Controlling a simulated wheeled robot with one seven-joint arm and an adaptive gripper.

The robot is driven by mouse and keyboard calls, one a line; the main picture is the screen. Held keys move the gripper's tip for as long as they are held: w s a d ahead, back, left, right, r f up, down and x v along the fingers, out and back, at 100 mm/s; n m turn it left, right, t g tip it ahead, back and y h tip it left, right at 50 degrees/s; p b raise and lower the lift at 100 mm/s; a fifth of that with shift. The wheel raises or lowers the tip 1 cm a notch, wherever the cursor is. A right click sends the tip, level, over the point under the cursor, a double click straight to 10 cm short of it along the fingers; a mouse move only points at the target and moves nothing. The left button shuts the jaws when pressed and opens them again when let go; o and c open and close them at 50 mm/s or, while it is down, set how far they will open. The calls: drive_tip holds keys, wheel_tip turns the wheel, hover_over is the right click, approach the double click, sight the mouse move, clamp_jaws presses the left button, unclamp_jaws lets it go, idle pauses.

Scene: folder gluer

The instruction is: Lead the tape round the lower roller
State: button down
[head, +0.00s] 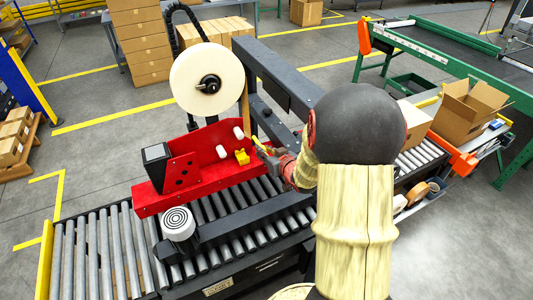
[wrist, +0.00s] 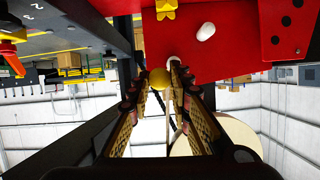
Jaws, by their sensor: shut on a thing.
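The tape roll (head: 190,75) is a large cream disc on a black hub above the red taping head (head: 190,178). The tape (head: 246,106) runs down from the roll's right side to my gripper (head: 262,148). My gripper (wrist: 160,72) is shut on the tape's end, which carries a yellow ball (wrist: 159,78). The upper white roller (head: 238,132) is just left of the fingertips; in the wrist view it is partly hidden behind them. The lower white roller (head: 221,152) stands clear of the gripper and also shows in the wrist view (wrist: 205,31). I see no tape around it.
A yellow clip (head: 242,157) sits on the red plate right of the lower roller. A dark frame beam (head: 285,75) rises behind and right of the head. A roller conveyor (head: 95,250) runs underneath. A black box (head: 157,163) stands at the plate's left end.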

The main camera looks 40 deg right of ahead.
sight(254, 136)
drive_tip(key=w+d+b, duration=0.1)
drive_tip(key=w+d, duration=0.2)
drive_tip(key=w, duration=0.6)
drive_tip(key=shift+w, duration=0.4)
idle(0.4)
drive_tip(key=shift+f, duration=0.2)
